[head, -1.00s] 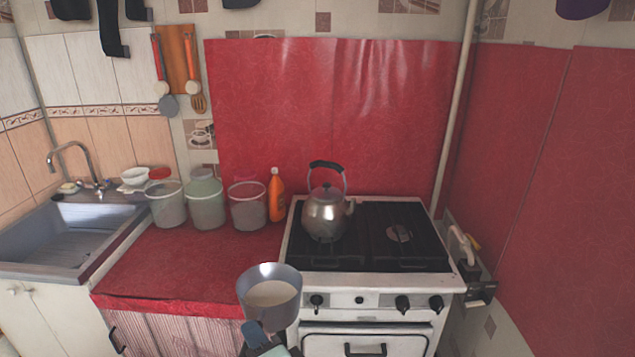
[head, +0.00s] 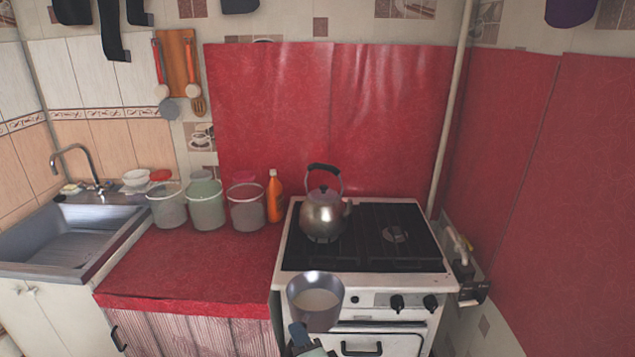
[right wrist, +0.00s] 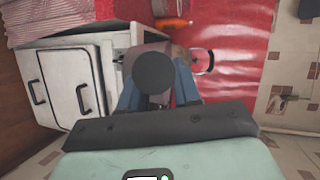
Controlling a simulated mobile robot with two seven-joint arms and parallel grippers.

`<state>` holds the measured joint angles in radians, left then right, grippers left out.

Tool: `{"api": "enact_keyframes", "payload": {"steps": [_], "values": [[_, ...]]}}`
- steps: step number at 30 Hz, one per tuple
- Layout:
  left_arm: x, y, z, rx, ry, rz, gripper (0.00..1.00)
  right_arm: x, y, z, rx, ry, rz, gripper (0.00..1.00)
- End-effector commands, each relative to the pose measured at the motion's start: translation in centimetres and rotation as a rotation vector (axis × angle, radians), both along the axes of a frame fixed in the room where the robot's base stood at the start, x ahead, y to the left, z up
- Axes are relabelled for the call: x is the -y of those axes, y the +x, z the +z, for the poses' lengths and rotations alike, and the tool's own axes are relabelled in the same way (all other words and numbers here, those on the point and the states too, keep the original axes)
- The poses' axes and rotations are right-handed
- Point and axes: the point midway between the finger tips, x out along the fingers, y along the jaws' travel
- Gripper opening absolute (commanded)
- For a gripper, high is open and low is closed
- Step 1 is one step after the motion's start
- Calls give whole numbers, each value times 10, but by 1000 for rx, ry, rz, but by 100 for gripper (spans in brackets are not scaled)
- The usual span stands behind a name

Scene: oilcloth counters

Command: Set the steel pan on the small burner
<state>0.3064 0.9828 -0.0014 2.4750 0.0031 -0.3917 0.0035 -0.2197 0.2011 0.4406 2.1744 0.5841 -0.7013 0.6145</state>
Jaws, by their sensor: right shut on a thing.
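The steel pan (head: 315,302) is a deep grey pan with a pale inside bottom. In the head view it is upright, in front of the stove's left front edge, covering part of the knob panel. My right gripper (head: 300,338) is shut on its handle at the bottom of the view. In the right wrist view a dark round end, seemingly of the handle (right wrist: 155,73), sits between the blue fingers and hides most of the pan. The stove's black top (head: 375,255) has a bare burner (head: 395,234) at right. I cannot tell which burner is small. My left gripper is out of view.
A metal kettle (head: 324,217) stands on the stove's left side, its handle raised. An orange bottle (head: 275,198) and several tubs stand on the red counter (head: 190,265) left of the stove. The stove top's right and front parts are clear. A wall is close at right.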

Motion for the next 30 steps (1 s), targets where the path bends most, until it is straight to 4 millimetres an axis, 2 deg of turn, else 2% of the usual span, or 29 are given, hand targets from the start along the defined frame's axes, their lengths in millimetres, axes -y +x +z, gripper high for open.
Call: {"api": "enact_keyframes", "payload": {"steps": [5, 9, 15, 18, 24, 30], "values": [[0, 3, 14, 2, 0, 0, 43, 46, 25, -29, 8, -4, -104, 0], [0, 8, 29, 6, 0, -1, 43, 97, 40, -63, 7, -5, -198, 0], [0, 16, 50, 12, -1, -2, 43, 162, 43, -102, 10, -2, -298, 0], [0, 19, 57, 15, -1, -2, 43, 184, 39, -115, 12, -1, -326, 0], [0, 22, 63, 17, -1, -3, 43, 204, 27, -135, 11, -2, -351, 0], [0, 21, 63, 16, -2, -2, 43, 205, 1, -169, 8, -2, -352, 0]]}}
